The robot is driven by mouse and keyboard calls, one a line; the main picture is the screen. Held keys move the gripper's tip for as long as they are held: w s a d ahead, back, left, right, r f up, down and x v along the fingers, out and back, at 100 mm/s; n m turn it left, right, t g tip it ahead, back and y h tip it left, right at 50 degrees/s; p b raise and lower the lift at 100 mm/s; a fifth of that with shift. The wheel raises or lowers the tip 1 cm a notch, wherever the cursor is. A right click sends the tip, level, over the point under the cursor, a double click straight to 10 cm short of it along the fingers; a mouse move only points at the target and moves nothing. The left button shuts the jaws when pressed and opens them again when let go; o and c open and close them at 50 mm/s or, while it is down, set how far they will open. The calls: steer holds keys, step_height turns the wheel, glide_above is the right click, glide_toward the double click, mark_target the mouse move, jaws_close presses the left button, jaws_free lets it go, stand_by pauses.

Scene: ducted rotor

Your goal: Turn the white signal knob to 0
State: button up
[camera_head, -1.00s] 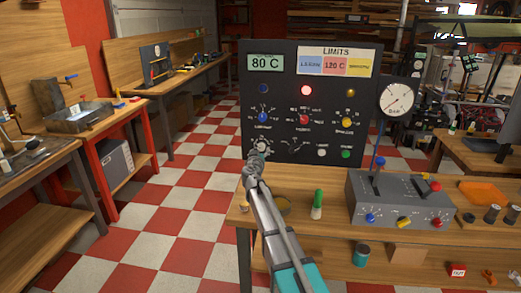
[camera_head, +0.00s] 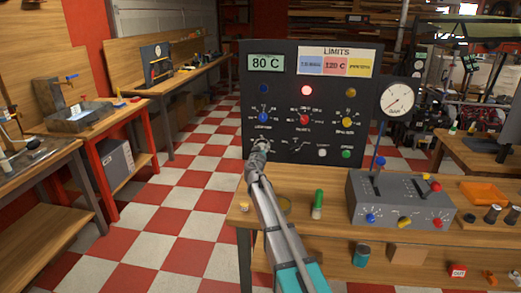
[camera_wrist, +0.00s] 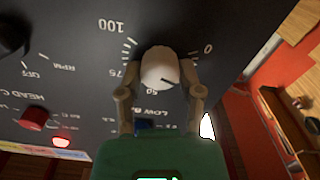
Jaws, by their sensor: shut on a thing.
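The white signal knob (camera_wrist: 160,68) is on the dark panel (camera_wrist: 75,90), with a printed scale showing 100, 75, 50 and 0 around it. In the wrist view a dark line on the knob's face points to the lower right, between the 50 and the 0. My gripper (camera_wrist: 160,78) has one finger on each side of the knob and is shut on it. In the head view my gripper (camera_head: 260,147) is at the panel's lower left and largely hides the knob.
Other panel knobs are close by, including a red knob (camera_wrist: 33,118) and a black knob (camera_wrist: 12,38). Below the panel, the bench (camera_head: 295,178) holds a green-topped bottle (camera_head: 318,204) and a grey control box (camera_head: 400,200). The checkered floor left of the bench is clear.

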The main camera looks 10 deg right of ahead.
steer(key=shift+a, duration=0.15)
jaws_close()
steer(key=shift+n, duration=4.9)
